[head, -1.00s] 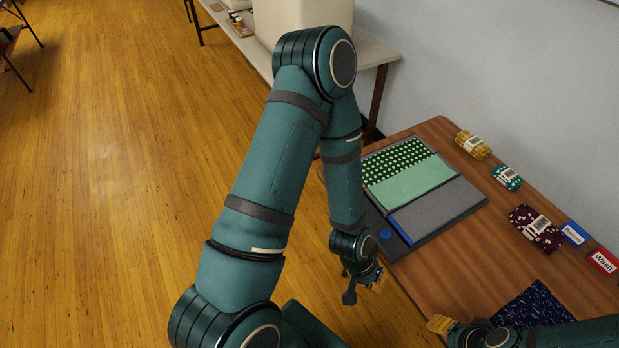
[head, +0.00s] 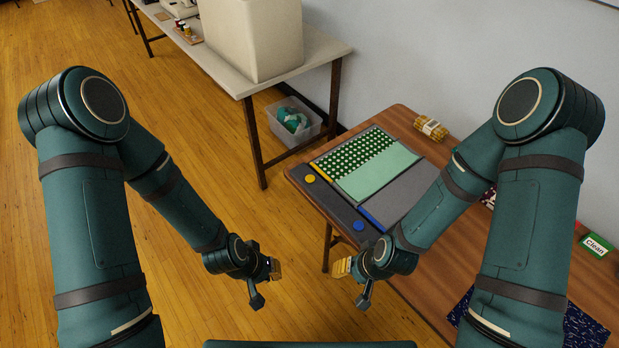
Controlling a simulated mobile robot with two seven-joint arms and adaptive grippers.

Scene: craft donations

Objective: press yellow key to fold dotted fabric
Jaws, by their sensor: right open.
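The yellow key (head: 310,179) is a round button at the left end of the dark strip along the near edge of the grey folding board (head: 392,208). A blue key (head: 358,226) sits further right on the strip. The dotted fabric (head: 358,153), dark green with white dots, lies on the board; a plain light green area (head: 380,174) covers its nearer right part. My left gripper (head: 266,284) is open and empty over the floor, left of the table and apart from the yellow key. My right gripper (head: 352,285) is open and empty near the table's front edge.
A yellow bundle (head: 431,128) lies behind the board. Dark speckled fabric (head: 578,330) and a green "Clean" label (head: 597,245) are at the right. A pale table (head: 318,47) stands behind, with a clear bin (head: 294,122) beneath.

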